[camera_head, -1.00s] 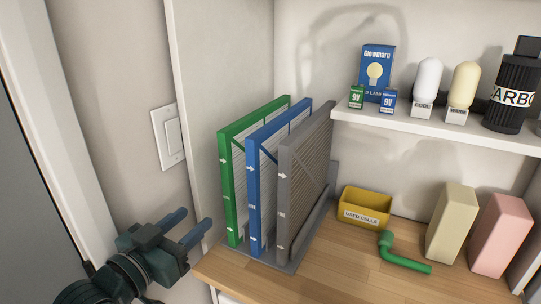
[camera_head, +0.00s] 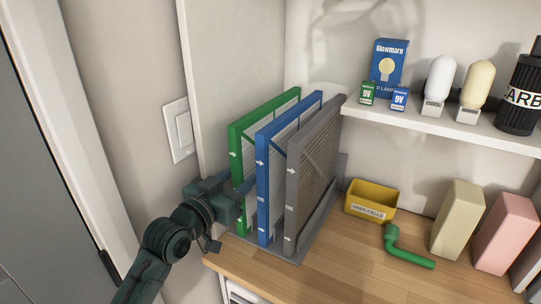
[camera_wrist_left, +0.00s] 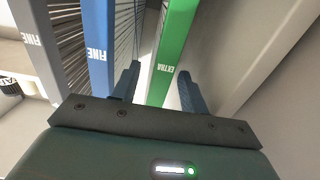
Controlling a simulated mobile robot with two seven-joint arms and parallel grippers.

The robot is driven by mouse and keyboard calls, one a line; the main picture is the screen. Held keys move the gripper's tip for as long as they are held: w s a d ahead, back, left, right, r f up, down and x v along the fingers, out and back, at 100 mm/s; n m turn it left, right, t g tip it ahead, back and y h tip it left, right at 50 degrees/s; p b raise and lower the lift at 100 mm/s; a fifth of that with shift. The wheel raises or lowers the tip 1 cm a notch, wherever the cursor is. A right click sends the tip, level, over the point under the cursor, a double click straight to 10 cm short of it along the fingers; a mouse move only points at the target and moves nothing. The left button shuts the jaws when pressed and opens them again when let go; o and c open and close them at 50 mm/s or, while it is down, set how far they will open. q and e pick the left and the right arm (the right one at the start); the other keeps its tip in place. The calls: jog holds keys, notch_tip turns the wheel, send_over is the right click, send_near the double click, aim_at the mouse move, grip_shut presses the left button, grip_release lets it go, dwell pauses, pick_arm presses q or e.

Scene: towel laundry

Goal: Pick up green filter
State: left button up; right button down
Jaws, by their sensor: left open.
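The green filter (camera_head: 236,154) stands upright at the left of a row of three filters in a grey rack (camera_head: 283,251). It also shows in the left wrist view (camera_wrist_left: 172,50), marked "EXTRA". My left gripper (camera_head: 235,187) is at its front edge. In the left wrist view the fingers (camera_wrist_left: 158,90) are open, one on each side of the green filter, with gaps visible. One finger reaches between the green filter and the blue filter (camera_head: 262,180). My right gripper is not in view.
The grey filter (camera_head: 292,180) stands right of the blue one. A yellow bin (camera_head: 371,201), green pipe (camera_head: 405,255) and two blocks sit on the wooden counter (camera_head: 340,275). A wall with a light switch (camera_head: 180,130) is left. A shelf (camera_head: 440,125) holds bulbs and boxes.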

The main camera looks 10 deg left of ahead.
pick_arm(q)
jog(key=shift+x, duration=0.8)
jog(key=shift+c, duration=0.3)
jog(key=shift+r, duration=0.1)
grip_shut()
